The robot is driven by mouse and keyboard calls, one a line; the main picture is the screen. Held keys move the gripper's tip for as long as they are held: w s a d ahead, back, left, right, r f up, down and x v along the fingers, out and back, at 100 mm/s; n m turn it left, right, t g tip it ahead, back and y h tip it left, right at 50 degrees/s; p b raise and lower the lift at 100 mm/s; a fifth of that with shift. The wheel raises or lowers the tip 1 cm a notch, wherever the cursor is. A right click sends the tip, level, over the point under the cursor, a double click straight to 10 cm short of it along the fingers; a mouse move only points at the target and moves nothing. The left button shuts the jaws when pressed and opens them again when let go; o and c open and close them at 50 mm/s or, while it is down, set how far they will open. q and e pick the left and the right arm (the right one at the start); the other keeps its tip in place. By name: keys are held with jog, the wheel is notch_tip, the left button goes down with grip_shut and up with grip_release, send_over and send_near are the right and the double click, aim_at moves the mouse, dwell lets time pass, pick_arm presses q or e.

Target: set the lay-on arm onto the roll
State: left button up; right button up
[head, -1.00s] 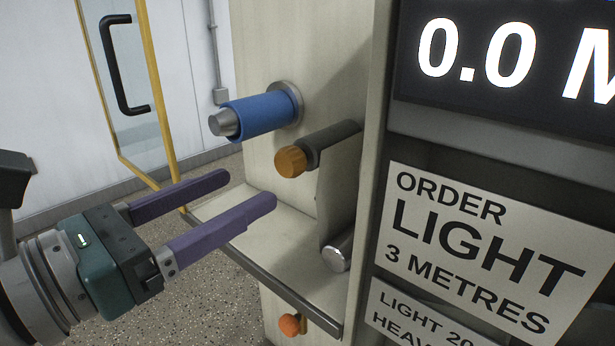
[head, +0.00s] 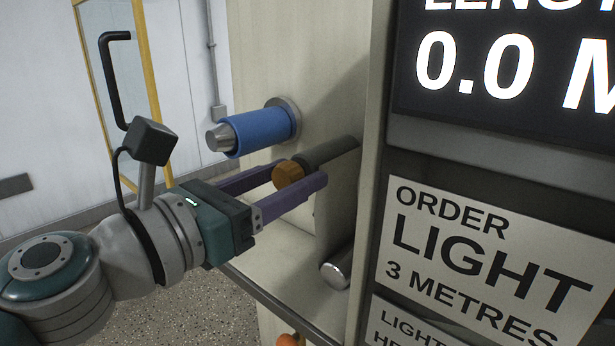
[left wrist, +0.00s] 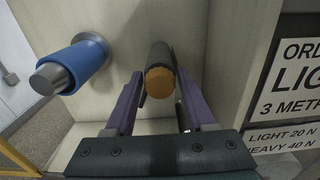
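A blue roll (head: 257,133) sits on a metal spindle that sticks out of the pale machine panel; it also shows in the left wrist view (left wrist: 82,62). Right of it and lower, a dark grey bar (head: 332,152) with a round wooden knob (head: 288,175) on its end sticks out; it looks like the lay-on arm, apart from the roll. In the left wrist view the knob (left wrist: 159,82) faces the camera. My left gripper (head: 300,174) is open, its purple fingers on either side of the knob, with gaps visible. My right gripper is not in view.
A steel roller (head: 337,270) sticks out below the bar. A ledge (head: 285,310) runs along the panel's foot, with an orange knob (head: 290,340) under it. The order sign (head: 480,255) and length display (head: 510,65) stand at the right. Open floor lies left.

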pick_arm(q)
grip_shut()
jog(key=shift+r, duration=0.1)
dwell(1.0)
